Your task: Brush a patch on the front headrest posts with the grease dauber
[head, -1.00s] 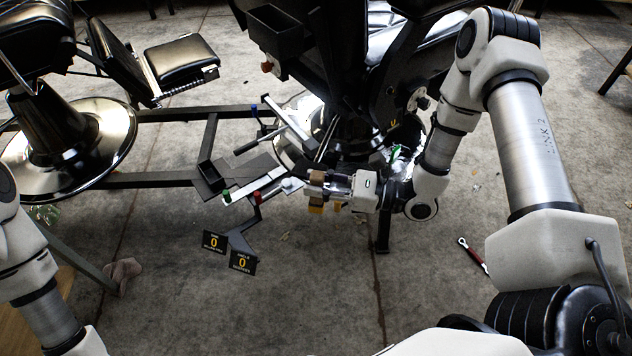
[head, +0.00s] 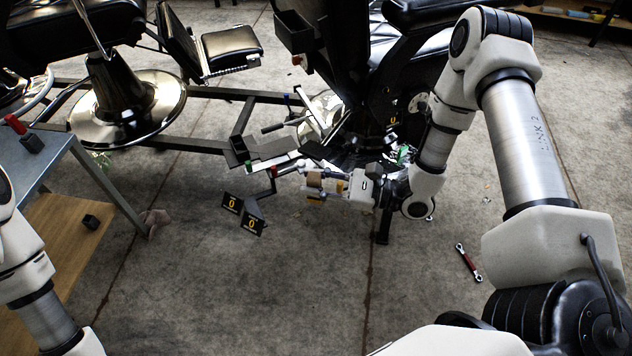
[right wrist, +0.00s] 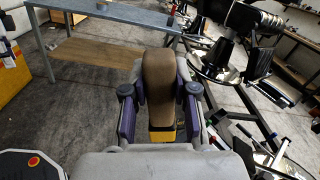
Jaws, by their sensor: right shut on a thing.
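My right gripper (head: 313,184) is shut on a brown, rounded piece, probably the grease dauber (right wrist: 158,82). In the right wrist view the piece stands between the two fingers, with a yellow part below it. In the head view it is small and partly covered by the fingers. The gripper is low in front of the reclined black barber chair (head: 345,60), close to a bar fixture (head: 262,167) with a green knob. I cannot tell whether they touch. I cannot clearly make out the front headrest posts. My left gripper is out of view.
Two dark signs (head: 242,213) hang below the fixture. A second chair's round base (head: 165,100) stands at the left, joined by dark floor beams. A grey table (head: 55,160) is at the left edge. A wrench (head: 468,262) lies on otherwise open floor.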

